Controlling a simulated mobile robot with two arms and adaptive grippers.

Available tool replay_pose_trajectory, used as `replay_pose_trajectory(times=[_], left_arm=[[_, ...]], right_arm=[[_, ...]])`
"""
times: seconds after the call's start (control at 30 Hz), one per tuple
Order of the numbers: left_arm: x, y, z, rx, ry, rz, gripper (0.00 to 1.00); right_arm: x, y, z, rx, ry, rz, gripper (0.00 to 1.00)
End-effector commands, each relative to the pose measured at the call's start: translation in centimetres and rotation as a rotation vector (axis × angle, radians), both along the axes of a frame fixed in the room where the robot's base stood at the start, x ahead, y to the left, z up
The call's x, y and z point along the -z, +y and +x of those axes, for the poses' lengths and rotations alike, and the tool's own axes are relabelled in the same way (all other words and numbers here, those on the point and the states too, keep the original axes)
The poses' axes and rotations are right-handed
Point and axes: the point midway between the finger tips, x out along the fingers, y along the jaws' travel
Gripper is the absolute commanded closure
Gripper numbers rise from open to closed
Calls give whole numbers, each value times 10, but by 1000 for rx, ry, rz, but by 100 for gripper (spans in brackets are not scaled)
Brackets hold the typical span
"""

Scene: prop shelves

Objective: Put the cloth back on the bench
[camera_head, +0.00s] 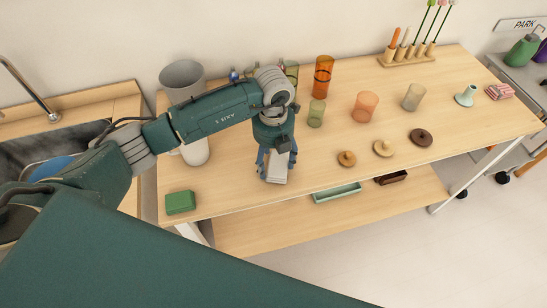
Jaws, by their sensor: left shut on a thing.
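My left gripper (276,160) reaches over the wooden bench (235,187) from the left and points down. It is shut on a pale grey, flat-sided thing that looks like the folded cloth (277,167). The cloth is near the front edge of the bench top; I cannot tell whether it touches the top. The fingers hide part of it. My right gripper is not in view.
A green block (180,202) lies at the front left corner. Glasses, including an orange one (365,106), stand behind and right. Round wooden lids (384,148) lie front right. A pink striped folded thing (500,91) is far right. A lower shelf (280,228) holds trays.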

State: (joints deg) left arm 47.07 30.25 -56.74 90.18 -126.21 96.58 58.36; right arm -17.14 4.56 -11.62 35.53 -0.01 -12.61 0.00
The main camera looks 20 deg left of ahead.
Motion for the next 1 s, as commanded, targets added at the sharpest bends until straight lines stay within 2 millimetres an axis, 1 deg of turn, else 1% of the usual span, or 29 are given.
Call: replay_pose_trajectory(times=[0.23,0.37,0.4,0.47,0.77,0.83,0.93,1.0], left_arm=[[1,0,0,1,-1,-1,56],[6,0,0,1,-1,0,56],[4,0,0,1,-1,-1,29],[4,0,0,0,0,0,17],[3,0,0,0,0,0,16],[-1,0,0,0,0,-1,16],[-9,0,2,1,-5,-2,16],[-21,0,2,1,-6,-2,16]], right_arm=[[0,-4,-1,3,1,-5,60],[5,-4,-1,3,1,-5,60],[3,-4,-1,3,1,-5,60],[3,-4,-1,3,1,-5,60],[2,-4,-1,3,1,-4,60],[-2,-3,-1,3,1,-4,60],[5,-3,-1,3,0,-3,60],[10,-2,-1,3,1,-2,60]])
